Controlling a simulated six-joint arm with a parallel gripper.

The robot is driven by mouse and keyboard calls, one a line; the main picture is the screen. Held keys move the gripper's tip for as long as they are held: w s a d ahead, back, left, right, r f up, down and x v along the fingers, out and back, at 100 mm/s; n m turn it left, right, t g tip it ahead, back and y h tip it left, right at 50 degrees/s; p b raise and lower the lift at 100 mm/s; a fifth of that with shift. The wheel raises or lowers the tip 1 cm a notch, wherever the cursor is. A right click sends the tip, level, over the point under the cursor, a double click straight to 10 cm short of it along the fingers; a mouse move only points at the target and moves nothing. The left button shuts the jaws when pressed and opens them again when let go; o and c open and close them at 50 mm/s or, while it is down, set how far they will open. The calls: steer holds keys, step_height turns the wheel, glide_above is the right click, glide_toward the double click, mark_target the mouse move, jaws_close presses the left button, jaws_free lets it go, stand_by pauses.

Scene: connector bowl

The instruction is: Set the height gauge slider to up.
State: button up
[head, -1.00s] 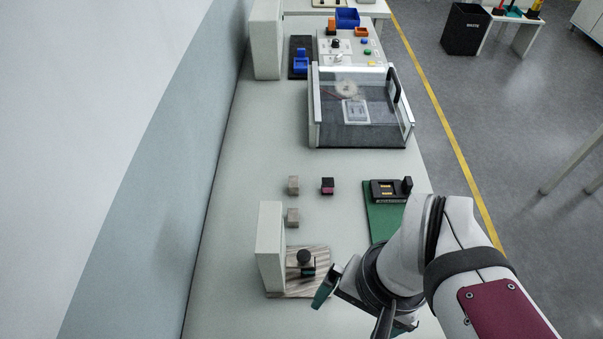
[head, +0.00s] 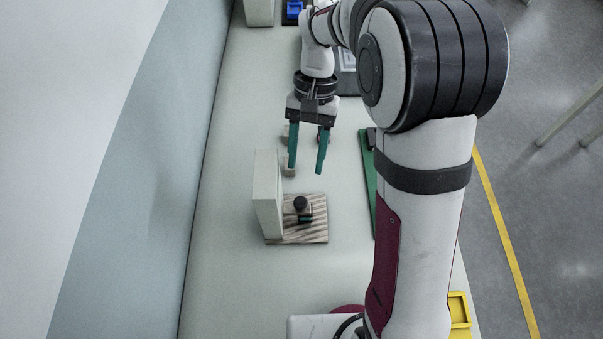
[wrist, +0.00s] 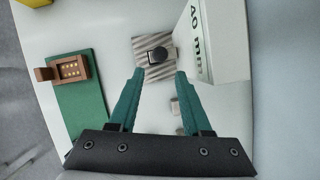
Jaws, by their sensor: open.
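The height gauge stands on a striped wooden base (head: 316,234), with a pale upright block (head: 267,197) at its left side. Its slider has a round black knob (head: 300,203) with a dark green part just below it. The knob also shows from above in the wrist view (wrist: 158,54), beside the upright, which bears printed lettering. My gripper (head: 306,170) is open and empty, with two teal fingers pointing toward the gauge. It is behind the gauge, apart from it. In the wrist view the knob lies beyond and between the fingertips (wrist: 158,73).
Small grey cubes (head: 288,170) sit partly hidden beside my left finger. A yellow bin (head: 459,315) is near the front right. The table left of the gauge is clear.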

mark_target(302, 201)
steer(key=x, duration=0.9)
jaws_close()
steer(key=shift+d+r, duration=0.1)
stand_by(1.0)
